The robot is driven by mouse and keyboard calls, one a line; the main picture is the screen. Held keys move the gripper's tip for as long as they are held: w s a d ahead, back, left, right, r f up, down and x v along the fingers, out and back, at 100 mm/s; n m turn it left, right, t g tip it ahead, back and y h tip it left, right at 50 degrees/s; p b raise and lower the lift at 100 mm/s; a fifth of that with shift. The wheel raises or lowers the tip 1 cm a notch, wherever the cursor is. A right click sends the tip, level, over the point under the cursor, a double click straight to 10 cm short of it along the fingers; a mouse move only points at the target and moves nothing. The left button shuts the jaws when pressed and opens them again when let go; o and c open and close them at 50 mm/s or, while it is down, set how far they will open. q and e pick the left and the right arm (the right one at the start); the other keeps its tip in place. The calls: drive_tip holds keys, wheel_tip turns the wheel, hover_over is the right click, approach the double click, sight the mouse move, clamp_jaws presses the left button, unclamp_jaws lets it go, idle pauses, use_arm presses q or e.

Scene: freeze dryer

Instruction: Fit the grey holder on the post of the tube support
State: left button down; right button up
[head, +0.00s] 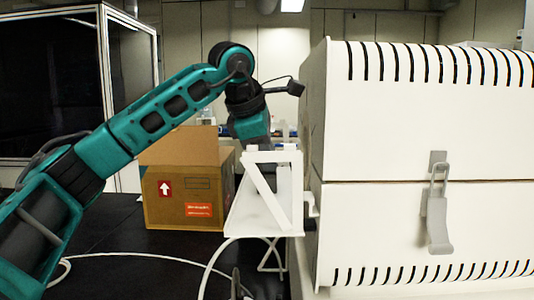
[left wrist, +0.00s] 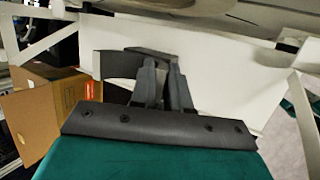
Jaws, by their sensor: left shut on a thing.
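The grey holder (left wrist: 117,64) is a dark grey, flat-sided piece in the left wrist view. My left gripper (left wrist: 163,63) is shut on it, with both fingers close together at the holder's right part. Behind it runs a broad white panel that looks like part of the tube support (left wrist: 230,65). In the head view the white support (head: 262,211), with a slanted brace, stands against the left side of the white machine. My left arm reaches behind its upper part, so the fingertips and holder are hidden there. I cannot make out the post or whether the holder touches it. My right gripper is not in view.
The white freeze dryer (head: 420,150) with a metal latch (head: 437,205) fills the right side. An open cardboard box (head: 185,190) stands left of the support on the black table (head: 110,235). A white hose (head: 215,262) loops below the support. A dark glass cabinet stands at back left.

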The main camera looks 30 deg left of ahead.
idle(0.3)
use_arm(q)
drive_tip(key=c, duration=1)
unclamp_jaws()
wheel_tip(320, 180, up, 3)
drive_tip(key=p, duration=0.2)
drive_tip(key=shift+f+p, duration=0.1)
drive_tip(key=shift+p, duration=0.25)
drive_tip(key=shift+r, duration=2.6)
